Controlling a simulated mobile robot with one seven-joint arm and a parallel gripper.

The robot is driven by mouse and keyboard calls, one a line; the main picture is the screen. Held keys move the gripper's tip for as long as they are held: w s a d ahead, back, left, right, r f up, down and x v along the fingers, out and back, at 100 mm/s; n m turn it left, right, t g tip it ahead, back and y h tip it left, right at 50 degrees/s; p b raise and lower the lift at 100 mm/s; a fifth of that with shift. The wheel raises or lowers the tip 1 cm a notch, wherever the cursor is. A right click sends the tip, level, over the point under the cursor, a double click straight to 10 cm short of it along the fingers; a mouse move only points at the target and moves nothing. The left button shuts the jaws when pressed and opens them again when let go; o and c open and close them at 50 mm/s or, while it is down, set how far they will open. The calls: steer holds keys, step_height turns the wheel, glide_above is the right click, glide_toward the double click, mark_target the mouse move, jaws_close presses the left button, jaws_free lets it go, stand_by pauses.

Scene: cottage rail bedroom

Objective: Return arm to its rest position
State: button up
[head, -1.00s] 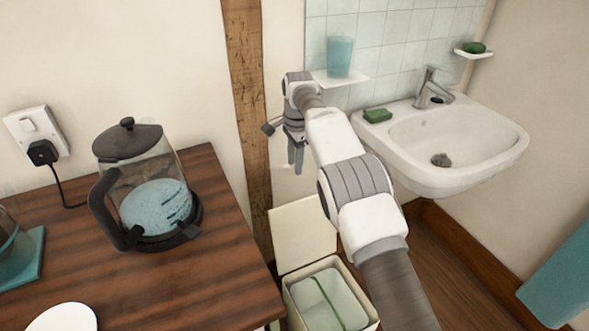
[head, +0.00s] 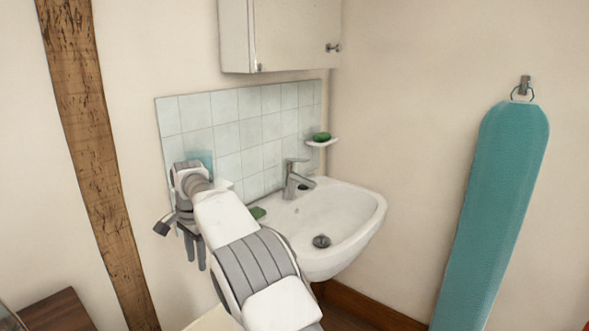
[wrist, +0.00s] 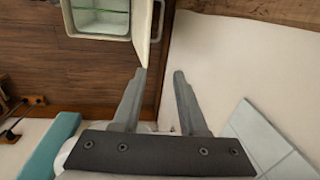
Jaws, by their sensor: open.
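My gripper (head: 195,250) hangs at the end of my raised arm, left of the sink (head: 335,225) and in front of the tiled wall. In the wrist view my gripper (wrist: 160,75) is open, with nothing between its two fingers. Below it in the wrist view are the wooden floor (wrist: 40,50) and an open bin (wrist: 102,22) with its pale lid (wrist: 150,45) raised.
The sink has a tap (head: 297,180) and a green soap (head: 257,212) on its rim. Another soap (head: 321,136) sits on a small shelf. A cabinet (head: 290,35) hangs above. A teal ironing board (head: 495,200) hangs at right.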

steer(key=s+d+r+n+t, duration=0.1)
steer(key=d+r, duration=1.1)
steer(key=d, duration=0.2)
steer(key=s+d+r+n+t, duration=0.1)
steer(key=s+d+r, duration=0.25)
steer(key=d, duration=0.25)
steer(key=s+d+r+n, duration=0.1)
steer(key=s+d+r, duration=0.2)
steer(key=s+d, duration=0.25)
steer(key=s+d+f+n+t, duration=0.1)
steer(key=s+d+f, duration=0.1)
steer(key=s+d, duration=0.45)
steer(key=s+d+f+n+t+h, duration=0.1)
steer(key=s+d+f+n, duration=0.15)
steer(key=s, duration=0.75)
steer(key=s+d+f+n+t, duration=0.1)
steer(key=s+d+f, duration=0.1)
steer(key=s+d, duration=0.45)
step_height(320, 180, up, 16)
steer(key=a+p, duration=0.1)
steer(key=p, duration=1.5)
steer(key=shift+s+a+r, duration=0.15)
steer(key=shift+s+r, duration=0.1)
steer(key=shift+a, duration=0.15)
